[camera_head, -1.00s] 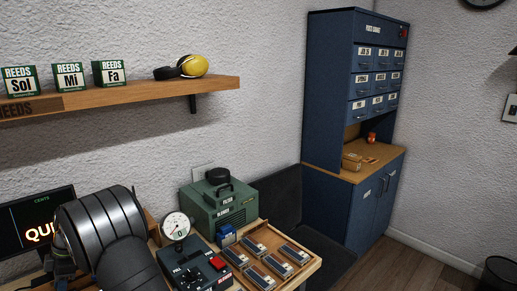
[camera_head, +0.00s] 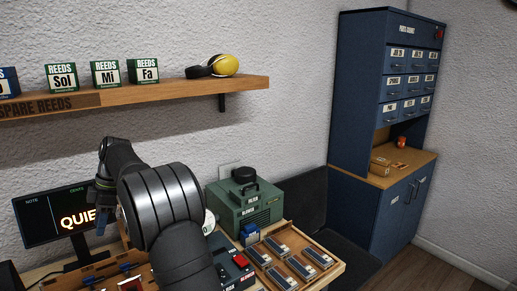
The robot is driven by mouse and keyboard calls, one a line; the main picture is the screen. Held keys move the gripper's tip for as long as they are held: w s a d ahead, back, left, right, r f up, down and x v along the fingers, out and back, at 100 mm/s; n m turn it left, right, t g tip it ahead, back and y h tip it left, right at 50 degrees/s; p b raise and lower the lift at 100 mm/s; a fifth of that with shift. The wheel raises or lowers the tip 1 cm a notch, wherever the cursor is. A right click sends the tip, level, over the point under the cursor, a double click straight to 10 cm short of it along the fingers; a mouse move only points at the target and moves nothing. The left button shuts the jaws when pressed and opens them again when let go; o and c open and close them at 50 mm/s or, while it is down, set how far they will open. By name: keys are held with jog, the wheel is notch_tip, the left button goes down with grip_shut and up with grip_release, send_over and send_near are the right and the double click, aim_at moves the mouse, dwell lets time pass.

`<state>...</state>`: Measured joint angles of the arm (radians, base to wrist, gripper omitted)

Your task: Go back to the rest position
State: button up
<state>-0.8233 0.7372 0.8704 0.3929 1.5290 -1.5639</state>
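My arm rises from the bottom of the head view, with its thick dark links in front of the bench. My gripper (camera_head: 103,205) is at the left end of the arm, pointing down in front of the display screen (camera_head: 60,213). It is small and dark here, and I cannot make out whether its fingers are apart or hold anything. The arm hides part of the bench and most of the round gauge (camera_head: 209,222).
A green blower box (camera_head: 245,205) stands at the back of the bench. A wooden tray (camera_head: 325,262) holds several reed blocks. The shelf (camera_head: 190,92) carries reed boxes and yellow ear muffs (camera_head: 227,65). A blue cabinet (camera_head: 350,90) stands at right.

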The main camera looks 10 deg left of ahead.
aim_at(88, 278)
jog(key=x, duration=1.6)
jog(key=shift+s+a+f, duration=0.1)
jog(key=shift+f, duration=0.2)
jog(key=shift+a+f, duration=0.15)
jog(key=shift+f, duration=0.1)
jog(key=m, duration=0.2)
jog(key=m+t+y, duration=0.1)
jog(key=shift+s+r+m, duration=0.1)
jog(key=shift+s+m, duration=0.1)
jog(key=shift+m, duration=0.2)
jog(key=m+t, duration=0.1)
jog(key=m, duration=0.1)
jog(key=m+t, duration=0.1)
jog(key=m, duration=0.1)
jog(key=shift+s+m+y, duration=0.2)
jog(key=shift+m+y, duration=0.1)
jog(key=shift+m, duration=0.1)
jog(key=shift+s+m+t, duration=0.2)
jog(key=shift+m+t, duration=0.5)
jog(key=shift+m, duration=1.2)
jog(key=shift+s+m+t+h, duration=0.15)
jog(key=shift+m+t+h, duration=0.45)
jog(key=shift+m, duration=1.4)
jog(key=shift+m, duration=0.3)
